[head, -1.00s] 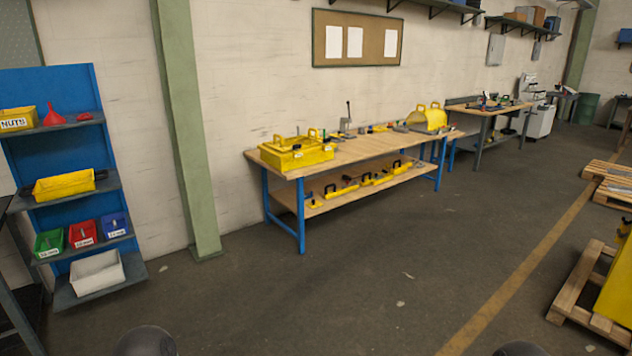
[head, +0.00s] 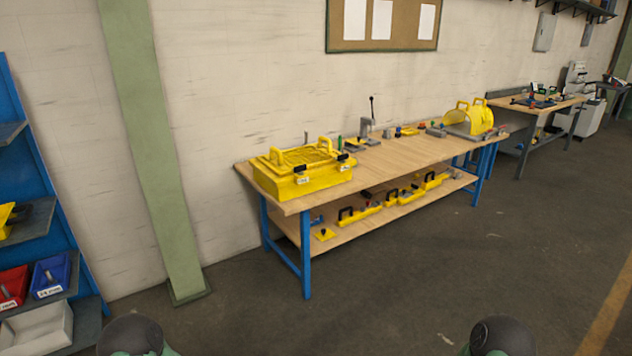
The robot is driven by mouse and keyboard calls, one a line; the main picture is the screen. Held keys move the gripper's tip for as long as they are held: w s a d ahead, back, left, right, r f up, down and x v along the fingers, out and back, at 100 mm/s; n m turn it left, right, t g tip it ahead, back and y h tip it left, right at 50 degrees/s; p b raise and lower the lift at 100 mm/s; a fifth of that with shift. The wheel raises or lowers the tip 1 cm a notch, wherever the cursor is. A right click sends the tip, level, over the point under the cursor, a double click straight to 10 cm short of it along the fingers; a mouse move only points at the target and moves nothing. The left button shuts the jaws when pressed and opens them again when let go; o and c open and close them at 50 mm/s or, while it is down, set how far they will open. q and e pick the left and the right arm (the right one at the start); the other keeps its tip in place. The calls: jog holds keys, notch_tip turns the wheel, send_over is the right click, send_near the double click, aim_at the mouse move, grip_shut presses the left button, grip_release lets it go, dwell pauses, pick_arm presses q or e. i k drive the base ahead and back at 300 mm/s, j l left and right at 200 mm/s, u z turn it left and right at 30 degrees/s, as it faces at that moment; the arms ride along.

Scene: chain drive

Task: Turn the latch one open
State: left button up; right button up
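A yellow box with two handles on its lid (head: 305,180) stands at the left end of the wooden workbench (head: 385,163). Small dark latches (head: 342,158) with white labels show on its front; I cannot read the labels or tell which is latch one, nor whether a latch is open. A second yellow piece with handles and a curved cover (head: 470,119) stands at the bench's far right end. Neither gripper shows; only the dark rounded tops of my own arms show at the bottom edge.
The lower shelf (head: 400,205) holds several yellow parts with dark handles. A green pillar (head: 150,150) stands left of the bench, and a blue bin rack (head: 35,190) beyond it. Another workbench (head: 545,110) is at the back right. The floor before the bench is clear.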

aim_at(299, 169)
jog(key=i+l+u, duration=0.15)
jog(key=i, duration=0.4)
jog(key=i+u, duration=0.2)
jog(key=i, duration=0.35)
jog(key=l, duration=0.1)
